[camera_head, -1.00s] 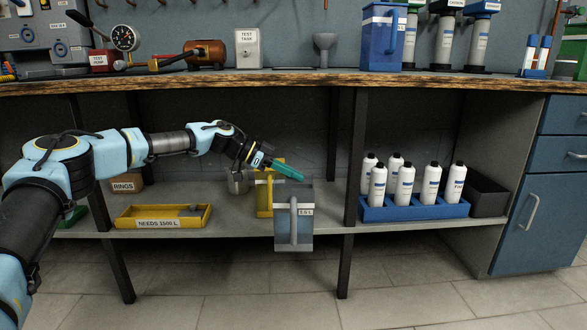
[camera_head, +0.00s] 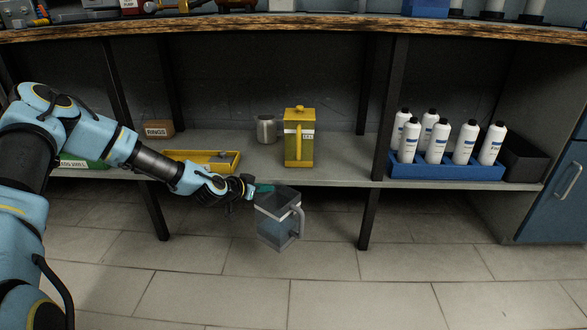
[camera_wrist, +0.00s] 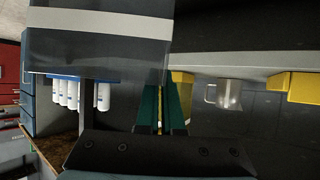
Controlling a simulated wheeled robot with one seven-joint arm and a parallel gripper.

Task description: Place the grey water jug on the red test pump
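The grey water jug (camera_head: 272,228) hangs tilted in the air in front of the shelf, its handle toward the right. My gripper (camera_head: 264,188) has its teal fingers at the jug's upper left rim and appears to pinch it there; the exact contact is hidden. In the wrist view the jug (camera_wrist: 100,48) fills the upper left, at the tips of the teal fingers (camera_wrist: 162,100). The red test pump (camera_head: 138,8) is on the bench top at upper left, mostly cut off by the picture's top edge.
The wooden bench edge (camera_head: 300,28) runs above the shelf (camera_head: 330,174). On the shelf are a yellow jug (camera_head: 299,145), a metal cup (camera_head: 266,129), a yellow tray (camera_head: 190,166) and a blue crate (camera_head: 440,171) of white bottles. Dark posts (camera_head: 385,120) support the bench. Floor in front is clear.

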